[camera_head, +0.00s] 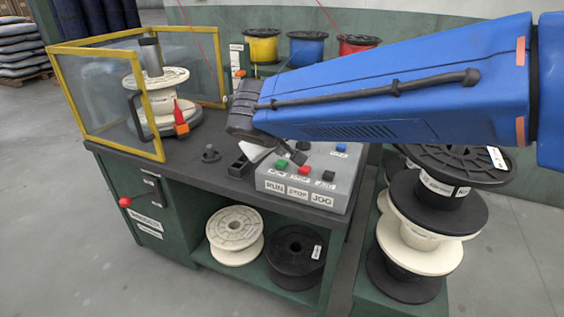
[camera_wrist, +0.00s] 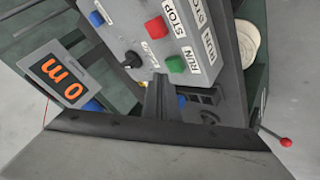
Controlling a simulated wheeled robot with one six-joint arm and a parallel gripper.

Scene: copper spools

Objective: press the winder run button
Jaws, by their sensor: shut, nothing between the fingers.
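The winder control box (camera_head: 330,165) stands on the bench with a green button (camera_head: 281,164) above the RUN label, a red button (camera_head: 304,171) above STOP and a black one (camera_head: 327,176) above JOG. My gripper (camera_head: 298,156) is shut and empty over the box, close behind the green and red buttons. In the wrist view its closed fingertips (camera_wrist: 161,80) appear just below and left of the green button (camera_wrist: 176,64), with the red button (camera_wrist: 155,27) farther up. I cannot tell whether they touch anything; the green button is uncovered.
A blue button (camera_head: 341,147) sits at the box's back. A yellow-framed guard (camera_head: 158,130) surrounds a white spool (camera_head: 158,84) at left. A tilted display (camera_wrist: 62,80) reads 0 m. Black and white spools (camera_head: 430,210) stack at right. A red-knobbed lever (camera_head: 125,202) projects from the bench front.

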